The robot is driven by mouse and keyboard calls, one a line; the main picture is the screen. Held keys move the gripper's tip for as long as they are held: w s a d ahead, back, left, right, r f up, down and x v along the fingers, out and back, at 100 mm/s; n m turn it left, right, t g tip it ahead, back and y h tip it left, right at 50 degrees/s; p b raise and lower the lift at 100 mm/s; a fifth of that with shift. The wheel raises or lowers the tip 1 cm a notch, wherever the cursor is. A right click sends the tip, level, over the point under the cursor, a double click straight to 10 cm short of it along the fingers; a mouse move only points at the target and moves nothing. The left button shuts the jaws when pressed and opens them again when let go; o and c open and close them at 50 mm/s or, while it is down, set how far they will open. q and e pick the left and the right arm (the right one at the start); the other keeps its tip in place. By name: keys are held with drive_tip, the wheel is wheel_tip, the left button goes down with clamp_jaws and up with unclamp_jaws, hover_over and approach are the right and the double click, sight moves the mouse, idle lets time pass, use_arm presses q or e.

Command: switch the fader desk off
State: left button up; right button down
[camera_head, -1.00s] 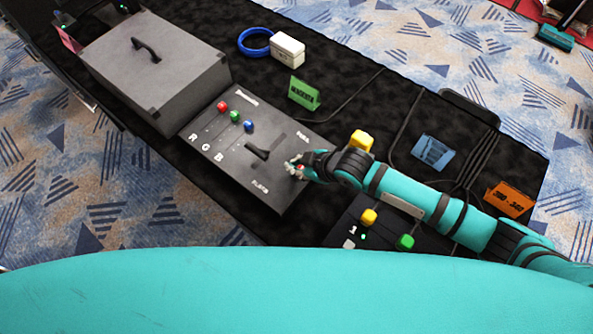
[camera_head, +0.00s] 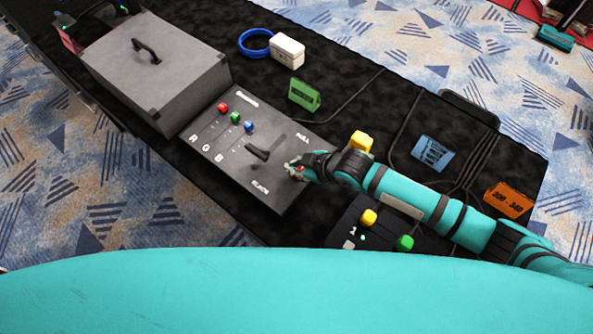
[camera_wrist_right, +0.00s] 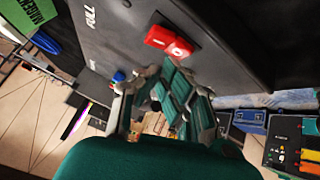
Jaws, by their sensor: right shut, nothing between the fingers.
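The fader desk (camera_head: 225,160) is a dark grey panel with red, green and blue fader knobs and a black lever (camera_head: 257,153). Its red rocker switch (camera_wrist_right: 169,41) shows in the right wrist view, with white marks on its two halves. In the head view only a bit of red shows at the fingers. My right gripper (camera_head: 295,168) is over the right edge of the desk, at the switch. Its fingers (camera_wrist_right: 163,88) are shut and empty, with the tips close to the switch; I cannot tell whether they touch. My left gripper is not in view.
A grey lidded case (camera_head: 155,75) stands left of the desk. A green card (camera_head: 304,95) stands behind it, and a yellow block (camera_head: 361,141) sits beyond my right wrist. A button box (camera_head: 375,236) lies to the right. Cables run across the black table.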

sight(301, 168)
drive_tip(key=shift+w+d+r+p, duration=0.1)
drive_tip(key=shift+r+p, duration=0.2)
drive_tip(key=shift+r, duration=0.25)
drive_tip(key=r+p, duration=0.1)
drive_tip(key=w+r+p, duration=0.1)
drive_tip(key=r, duration=0.1)
drive_tip(key=d+r+p, duration=0.1)
drive_tip(key=p, duration=0.1)
drive_tip(key=shift+w+r, duration=0.15)
drive_tip(key=shift+r, duration=0.25)
drive_tip(key=shift+f, duration=0.1)
